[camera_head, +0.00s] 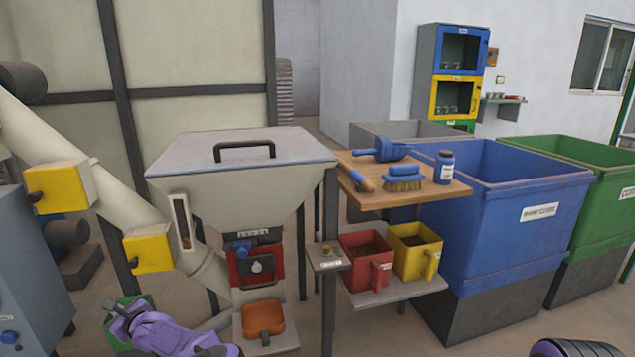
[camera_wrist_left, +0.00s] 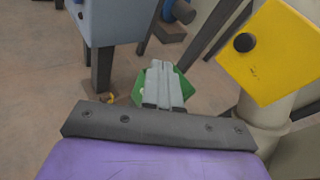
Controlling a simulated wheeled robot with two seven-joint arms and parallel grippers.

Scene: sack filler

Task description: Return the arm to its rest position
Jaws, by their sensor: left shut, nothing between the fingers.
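My left arm (camera_head: 165,332) is purple and reaches in at the bottom left of the head view, low in front of the sack filler. In the left wrist view my left gripper (camera_wrist_left: 163,72) has its two grey fingers together, with nothing between them. The fingers overlap a green container (camera_wrist_left: 138,92) on or near the floor; I cannot tell how far apart they are. The same green container (camera_head: 108,326) shows partly behind my arm in the head view. At the bottom right a dark and purple piece of my right arm (camera_head: 575,348) shows; its gripper is out of the picture.
The hopper (camera_head: 240,170) with its red outlet panel (camera_head: 252,262) and orange tray (camera_head: 263,318) stands close by. A yellow box (camera_wrist_left: 272,50) on the conveyor tube is right of the fingers. A wooden shelf (camera_head: 425,195) and blue bin (camera_head: 500,225) are to the right.

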